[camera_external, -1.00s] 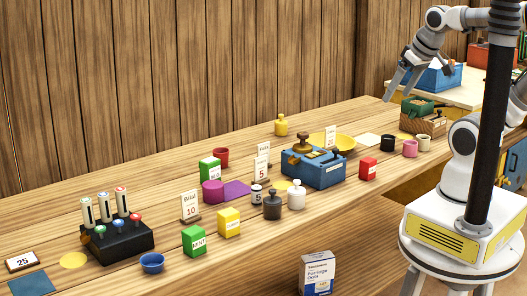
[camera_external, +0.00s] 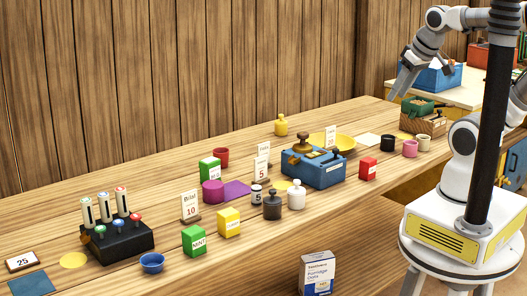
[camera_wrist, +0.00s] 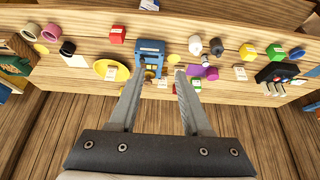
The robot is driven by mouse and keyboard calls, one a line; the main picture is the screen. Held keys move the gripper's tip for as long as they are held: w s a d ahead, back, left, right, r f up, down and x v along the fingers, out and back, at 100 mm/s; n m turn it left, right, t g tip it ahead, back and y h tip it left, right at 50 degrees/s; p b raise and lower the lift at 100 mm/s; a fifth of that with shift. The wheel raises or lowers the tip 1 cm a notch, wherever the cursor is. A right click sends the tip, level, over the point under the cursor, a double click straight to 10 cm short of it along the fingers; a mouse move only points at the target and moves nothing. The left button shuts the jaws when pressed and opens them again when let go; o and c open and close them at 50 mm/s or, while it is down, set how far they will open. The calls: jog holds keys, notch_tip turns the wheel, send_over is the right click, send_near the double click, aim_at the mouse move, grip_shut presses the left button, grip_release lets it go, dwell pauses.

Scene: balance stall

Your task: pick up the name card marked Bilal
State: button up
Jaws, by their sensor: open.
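The name card marked Bilal (camera_external: 190,206) is a small white upright card on a wooden foot, with a 10 under the name. It stands on the wooden counter, left of the magenta pot. In the wrist view a small pale card (camera_wrist: 240,73) right of the purple pieces seems to be it, but its writing is too small to read. My gripper (camera_external: 398,92) is above the far right end of the counter, well away from the card. In the wrist view my gripper (camera_wrist: 160,76) is open, with nothing between its fingers.
Two similar cards, marked 5 (camera_external: 262,163) and one partly hidden (camera_external: 330,137), stand farther right. Near Bilal's card are a green mint box (camera_external: 194,240), a yellow box (camera_external: 229,223), the magenta pot (camera_external: 212,191) and a black block with pegs (camera_external: 122,245).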

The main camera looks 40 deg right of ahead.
jog(key=shift+w, duration=0.1)
jog(key=w+a+f+m+g+y+b, duration=0.3)
jog(key=w+a+f+m+y+b, duration=0.15)
jog(key=w+a, duration=0.5)
jog(key=m+g+y+b, duration=0.3)
jog(key=m+y+b, duration=0.85)
jog(key=m, duration=0.25)
send_near(189, 192)
jog(key=shift+n, duration=0.25)
jog(key=a, duration=0.1)
jog(key=a+f, duration=0.1)
jog(key=a, duration=0.2)
jog(key=shift+w+a+f+b, duration=0.1)
jog(key=shift+w+f+b, duration=0.05)
jog(key=shift+f+b, duration=0.15)
jog(key=a, duration=0.1)
jog(key=a+b, duration=0.1)
jog(key=a, duration=0.2)
jog(key=shift+s+a+f, duration=0.2)
jog(key=shift+s+a, duration=0.05)
jog(key=shift+a, duration=0.05)
jog(key=shift+a+b, duration=0.35)
jog(key=shift+a, duration=0.25)
grip_shut()
